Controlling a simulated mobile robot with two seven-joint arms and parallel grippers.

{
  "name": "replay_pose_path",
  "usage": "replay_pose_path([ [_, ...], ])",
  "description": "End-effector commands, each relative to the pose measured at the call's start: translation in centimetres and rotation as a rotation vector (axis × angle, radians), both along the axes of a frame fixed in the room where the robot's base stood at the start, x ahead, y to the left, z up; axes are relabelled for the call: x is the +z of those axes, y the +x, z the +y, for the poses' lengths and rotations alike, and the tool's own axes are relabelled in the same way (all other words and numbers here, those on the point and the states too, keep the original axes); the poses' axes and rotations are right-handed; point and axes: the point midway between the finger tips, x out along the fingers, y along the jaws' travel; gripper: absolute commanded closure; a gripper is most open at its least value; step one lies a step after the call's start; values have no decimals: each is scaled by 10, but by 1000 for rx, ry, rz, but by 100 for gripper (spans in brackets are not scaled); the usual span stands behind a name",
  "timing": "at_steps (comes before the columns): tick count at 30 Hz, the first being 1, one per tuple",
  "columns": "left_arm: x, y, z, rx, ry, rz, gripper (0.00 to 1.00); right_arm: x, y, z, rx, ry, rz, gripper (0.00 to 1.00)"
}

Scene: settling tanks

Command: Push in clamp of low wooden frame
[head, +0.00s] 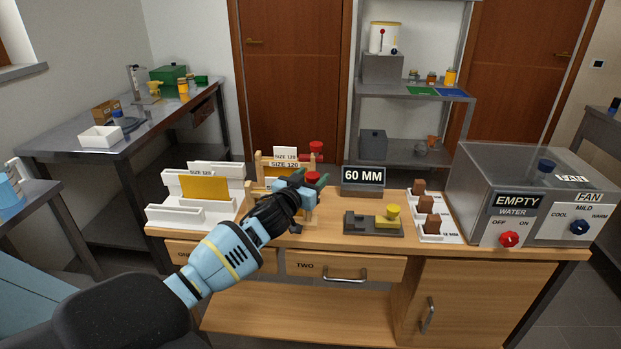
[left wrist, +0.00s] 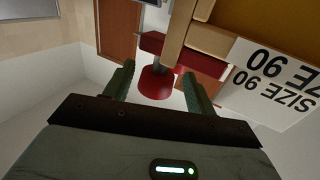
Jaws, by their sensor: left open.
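The low wooden frame (left wrist: 208,42) shows in the left wrist view with a white SIZE 90 label beside it. Its red clamp knob (left wrist: 157,84) lies between the two green fingertips of my left gripper (left wrist: 160,72), with room on both sides. In the head view my left gripper (head: 315,182) is open at the frame, over the bench's left half, and covers much of it. A bit of red shows by the fingers there. How far in the clamp sits cannot be told. My right gripper is not in view.
A taller SIZE 120 frame with a red clamp (head: 316,147) stands just behind. White racks with a yellow board (head: 204,187) are to the left. A 60 MM sign (head: 363,178), a grey fixture (head: 372,228) and a control box (head: 505,185) stand to the right.

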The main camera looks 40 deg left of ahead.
Motion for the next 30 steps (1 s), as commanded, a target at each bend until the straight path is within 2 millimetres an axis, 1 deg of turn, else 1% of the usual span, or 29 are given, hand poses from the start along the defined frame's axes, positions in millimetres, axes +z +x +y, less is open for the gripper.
replay_pose_path([
  [5, -1, -13, -2, -1, 0, 1, 44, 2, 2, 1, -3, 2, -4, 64],
  [12, -1, -47, -7, 0, 1, 2, 44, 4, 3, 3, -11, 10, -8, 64],
  [18, -2, -68, -10, 1, 0, 2, 44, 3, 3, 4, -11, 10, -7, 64],
  [23, -1, -76, -11, 2, 0, 3, 44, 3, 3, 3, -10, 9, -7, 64],
  [30, 0, -77, -11, 2, 0, 1, 44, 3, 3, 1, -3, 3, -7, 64],
])
